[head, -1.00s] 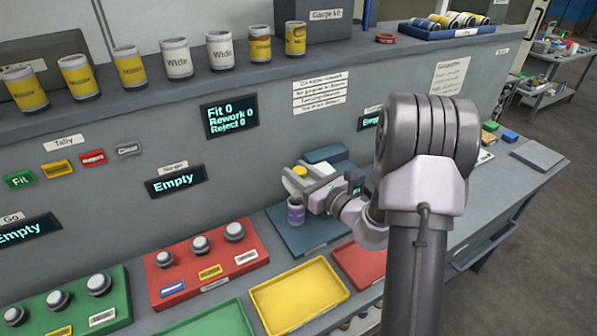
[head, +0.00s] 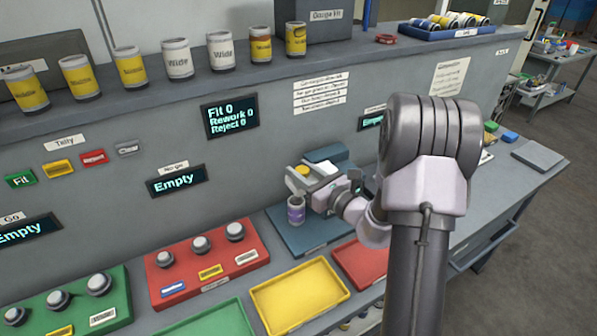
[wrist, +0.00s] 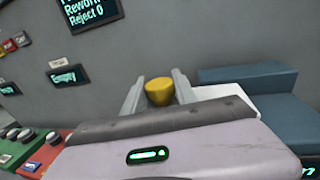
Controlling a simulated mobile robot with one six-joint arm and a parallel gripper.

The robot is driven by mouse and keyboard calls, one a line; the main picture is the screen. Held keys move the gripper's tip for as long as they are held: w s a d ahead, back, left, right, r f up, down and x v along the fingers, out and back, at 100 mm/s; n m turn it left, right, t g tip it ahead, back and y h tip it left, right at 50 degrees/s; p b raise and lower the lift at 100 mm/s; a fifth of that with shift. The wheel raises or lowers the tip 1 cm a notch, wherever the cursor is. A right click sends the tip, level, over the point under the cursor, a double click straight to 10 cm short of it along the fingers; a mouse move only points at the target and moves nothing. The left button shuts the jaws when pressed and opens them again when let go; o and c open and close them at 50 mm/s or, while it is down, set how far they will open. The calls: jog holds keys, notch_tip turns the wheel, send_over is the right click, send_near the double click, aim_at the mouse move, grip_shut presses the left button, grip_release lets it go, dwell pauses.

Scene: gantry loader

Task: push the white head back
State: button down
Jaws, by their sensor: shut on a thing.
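The blue fixture (head: 290,235) stands on the bench, with a raised blue block at its back (head: 327,153). A white part (head: 325,169), likely the white head, shows next to the block, mostly hidden by my gripper; the wrist view shows it right of the fingers (wrist: 222,92). A yellow knob (head: 301,170) sits at its left end. My gripper (head: 312,184) is shut on the yellow knob, which shows between the two fingers in the wrist view (wrist: 159,91). A purple-labelled can (head: 296,211) stands upright on the fixture, just below the gripper.
A yellow tray (head: 340,294) and a red tray (head: 345,256) lie in front of the fixture. A red gauge block (head: 214,283) and a green one (head: 78,322) stand to the left. The grey back panel (head: 270,150) rises close behind.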

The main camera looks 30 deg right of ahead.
aim_at(328, 168)
jog(key=d, duration=0.8)
jog(key=shift+w, duration=0.1)
jog(key=c, duration=1.4)
grip_release()
jog(key=o, duration=0.4)
jog(key=shift+d, duration=0.2)
jog(key=shift+a, duration=0.1)
jog(key=p+v, duration=0.3)
jog(key=v, duration=1.4)
jog(key=shift+s, duration=0.2)
